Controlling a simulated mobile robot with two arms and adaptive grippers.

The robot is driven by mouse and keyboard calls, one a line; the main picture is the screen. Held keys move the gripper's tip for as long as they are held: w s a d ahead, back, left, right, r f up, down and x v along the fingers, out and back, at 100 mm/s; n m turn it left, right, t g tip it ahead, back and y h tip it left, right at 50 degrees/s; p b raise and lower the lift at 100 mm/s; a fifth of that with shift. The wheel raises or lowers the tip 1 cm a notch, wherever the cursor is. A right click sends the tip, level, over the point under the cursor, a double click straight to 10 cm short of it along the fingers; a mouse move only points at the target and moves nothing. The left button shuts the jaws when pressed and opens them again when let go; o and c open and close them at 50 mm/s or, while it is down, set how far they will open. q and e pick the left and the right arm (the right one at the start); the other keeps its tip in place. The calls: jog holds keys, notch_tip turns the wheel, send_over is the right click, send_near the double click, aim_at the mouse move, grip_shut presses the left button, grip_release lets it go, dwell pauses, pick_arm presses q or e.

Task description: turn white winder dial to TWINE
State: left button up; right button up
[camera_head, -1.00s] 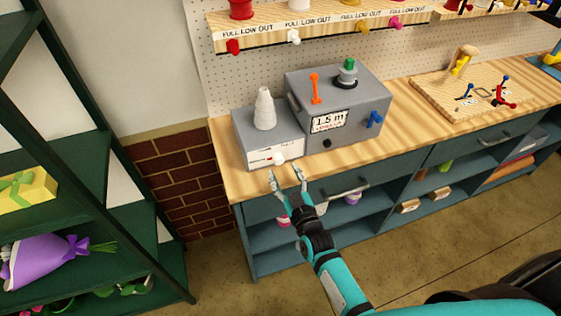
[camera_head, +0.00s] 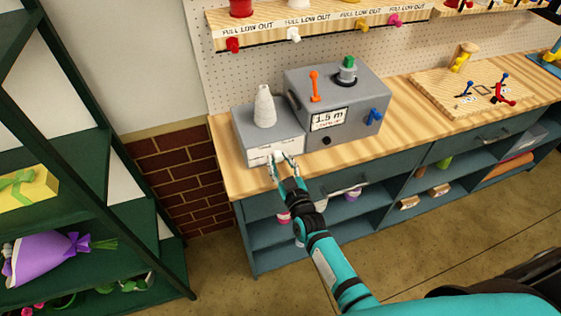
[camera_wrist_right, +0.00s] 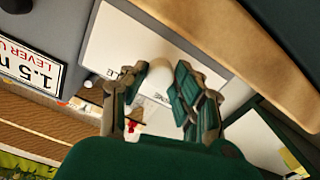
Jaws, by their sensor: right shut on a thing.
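The white winder dial (camera_wrist_right: 156,80) is a small white knob on the white front plate (camera_head: 262,155) of the grey winder box (camera_head: 247,130). My right gripper (camera_head: 285,156) is at the dial, its fingers on either side of it and shut on it. In the right wrist view my right gripper (camera_wrist_right: 163,88) has the dial between its two fingertips. The lettering on the plate is mostly hidden or too small to read. A white cone (camera_head: 265,107) stands on top of the box. My left gripper does not show.
A larger grey machine (camera_head: 340,100) with a "1.5 m" label, orange lever and blue knob stands just right of the winder. A wooden board (camera_head: 440,100) with small levers lies further right. Green shelves (camera_head: 120,230) stand at the left. The bench front right of my arm is clear.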

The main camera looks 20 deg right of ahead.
jog(key=shift+m, duration=0.4)
grip_shut()
jog(key=m+b, duration=0.1)
jog(key=m, duration=0.4)
jog(key=shift+m, duration=0.3)
jog(key=m, duration=0.5)
jog(key=shift+b, duration=0.4)
jog(key=shift+m, duration=0.3)
jog(key=o, duration=1)
grip_release()
jog(key=s, duration=1.2)
jog(key=shift+d, duration=0.25)
